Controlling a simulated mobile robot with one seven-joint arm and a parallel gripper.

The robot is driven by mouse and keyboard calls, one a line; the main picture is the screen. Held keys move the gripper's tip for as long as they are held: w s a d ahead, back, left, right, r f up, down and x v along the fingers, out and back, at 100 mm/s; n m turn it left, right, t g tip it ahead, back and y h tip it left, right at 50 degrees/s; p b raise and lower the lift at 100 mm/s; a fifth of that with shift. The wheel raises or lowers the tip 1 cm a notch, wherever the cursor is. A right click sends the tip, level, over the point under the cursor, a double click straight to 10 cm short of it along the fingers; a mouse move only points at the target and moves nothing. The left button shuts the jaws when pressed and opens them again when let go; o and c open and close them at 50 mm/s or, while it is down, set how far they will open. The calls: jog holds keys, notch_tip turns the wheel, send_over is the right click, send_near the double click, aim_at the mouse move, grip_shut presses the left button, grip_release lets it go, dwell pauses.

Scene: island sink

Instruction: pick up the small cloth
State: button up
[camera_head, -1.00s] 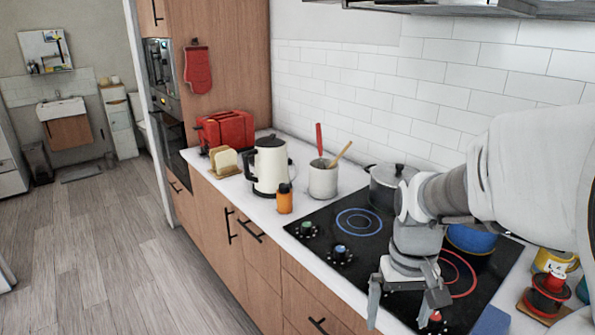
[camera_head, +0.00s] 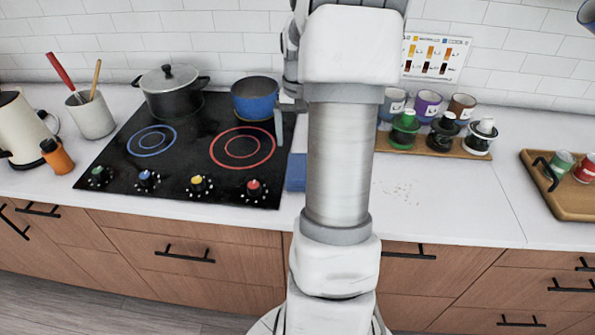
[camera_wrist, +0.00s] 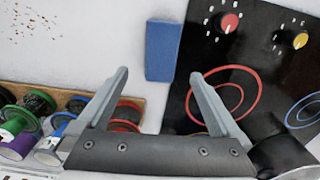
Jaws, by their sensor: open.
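The small cloth is a flat blue rectangle (camera_wrist: 163,50) on the white counter, just beside the stove's edge. In the head view the blue cloth (camera_head: 296,172) shows only in part, with my arm in front of its right side. My gripper (camera_wrist: 159,76) is open and empty in the wrist view. Its two fingertips stand on either side of the cloth's near end, apart from it in the picture. In the head view my arm hides most of the gripper.
The black stove (camera_head: 190,150) lies left of the cloth, with a blue pot (camera_head: 255,99) and a grey lidded pot (camera_head: 170,92) on it. A wooden tray (camera_head: 430,147) with cups and jars is to the right. Crumbs (camera_head: 398,188) lie on otherwise clear counter.

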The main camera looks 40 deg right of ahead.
notch_tip(320, 180, down, 10)
jog(key=shift+f, duration=0.15)
jog(key=c, duration=1.3)
jog(key=shift+r, duration=0.5)
notch_tip(320, 180, up, 3)
jog(key=shift+w, duration=0.1)
jog(key=s+d+r, duration=0.6)
jog(key=d+r, duration=0.1)
jog(key=d, duration=0.2)
jog(key=shift+s+d, duration=0.3)
jog(key=shift+s, duration=0.1)
